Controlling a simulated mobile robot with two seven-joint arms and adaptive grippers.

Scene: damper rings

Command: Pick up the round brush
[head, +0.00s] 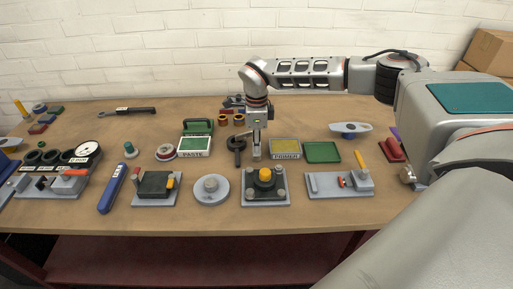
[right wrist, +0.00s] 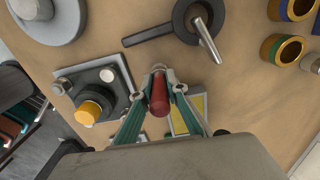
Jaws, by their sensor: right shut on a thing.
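My right gripper (head: 257,152) points down over the middle of the table, between the black ring-headed tool and the yellow primer tray. In the right wrist view its two fingers (right wrist: 159,82) are closed on the sides of a dark red, round-bodied piece (right wrist: 158,98), which looks like the handle of the round brush. Its lower end and any bristles are hidden, and I cannot tell whether it touches the table. In the head view the brush is hidden by the gripper. My left gripper is not in view.
A plate with a yellow knob (head: 265,175) stands just in front of the gripper. The primer tray (head: 286,156) is close on the right, with a green tray (head: 321,152) beyond. The black ring-headed tool (head: 238,146) and waste box (head: 194,154) are on the left.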

